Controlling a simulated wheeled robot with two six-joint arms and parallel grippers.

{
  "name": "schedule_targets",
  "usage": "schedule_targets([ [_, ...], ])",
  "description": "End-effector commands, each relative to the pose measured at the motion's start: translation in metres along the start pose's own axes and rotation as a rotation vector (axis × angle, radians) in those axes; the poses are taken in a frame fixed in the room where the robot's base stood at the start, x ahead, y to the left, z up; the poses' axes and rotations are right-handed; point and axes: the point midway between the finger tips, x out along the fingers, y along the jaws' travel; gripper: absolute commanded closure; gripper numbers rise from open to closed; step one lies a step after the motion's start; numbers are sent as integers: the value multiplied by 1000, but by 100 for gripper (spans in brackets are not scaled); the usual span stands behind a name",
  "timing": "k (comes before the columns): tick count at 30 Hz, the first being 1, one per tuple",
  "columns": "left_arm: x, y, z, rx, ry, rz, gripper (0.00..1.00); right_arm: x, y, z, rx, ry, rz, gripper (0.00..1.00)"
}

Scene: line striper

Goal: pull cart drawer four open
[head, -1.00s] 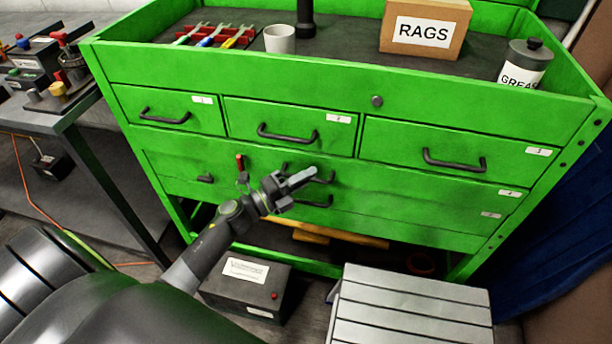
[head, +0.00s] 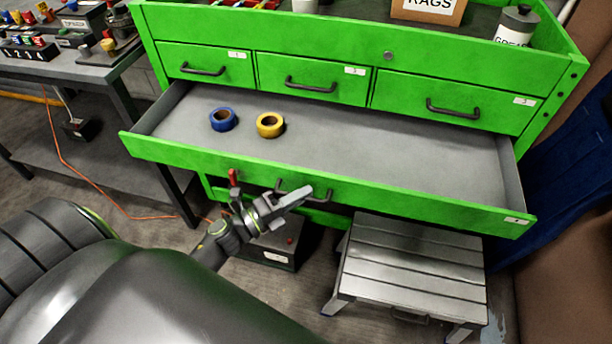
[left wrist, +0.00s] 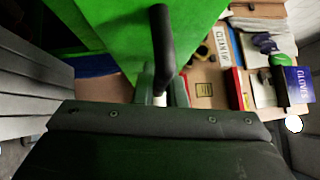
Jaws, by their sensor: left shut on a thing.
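Drawer four (head: 420,198), the wide green drawer below the three small ones, stands pulled well out of the green cart. Its grey inside shows, with a blue tape roll (head: 223,119) and a yellow tape roll (head: 270,125) lying toward the left. My left gripper (head: 290,200) is at the middle of its front, shut on the dark handle (head: 322,194), which it partly covers. In the left wrist view the handle (left wrist: 162,45) runs up from between the fingers (left wrist: 162,92). My right gripper is in neither view.
A grey step stool (head: 410,265) stands below the drawer's right half. A dark box (head: 268,252) sits on the floor under the gripper. A workbench (head: 70,65) is at the left. A rags box (head: 430,10) and a grease can (head: 517,25) stand on the cart top.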

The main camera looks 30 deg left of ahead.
Motion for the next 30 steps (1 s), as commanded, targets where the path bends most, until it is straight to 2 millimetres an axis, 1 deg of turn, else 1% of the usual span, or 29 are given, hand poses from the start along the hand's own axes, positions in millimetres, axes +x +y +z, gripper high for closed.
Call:
schedule_targets([
  [1, -8, -2, -7, -3, -2, 4, 100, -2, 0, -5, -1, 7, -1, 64],
  [3, -15, -4, -15, -4, -1, 3, 100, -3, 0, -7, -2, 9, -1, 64],
  [9, -29, -7, -29, -2, -1, 2, 100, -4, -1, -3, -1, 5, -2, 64],
  [15, -34, -8, -34, 0, 0, 1, 100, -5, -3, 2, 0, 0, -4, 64],
  [25, -34, -8, -34, -1, 0, 1, 100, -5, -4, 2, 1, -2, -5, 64],
  [26, -34, -8, -34, -1, 0, 1, 85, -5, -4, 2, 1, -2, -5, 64],
  [27, -34, -8, -34, -1, 0, 1, 80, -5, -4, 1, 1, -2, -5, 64],
  [30, -34, -8, -34, -1, 0, 1, 80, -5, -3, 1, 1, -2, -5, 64],
])
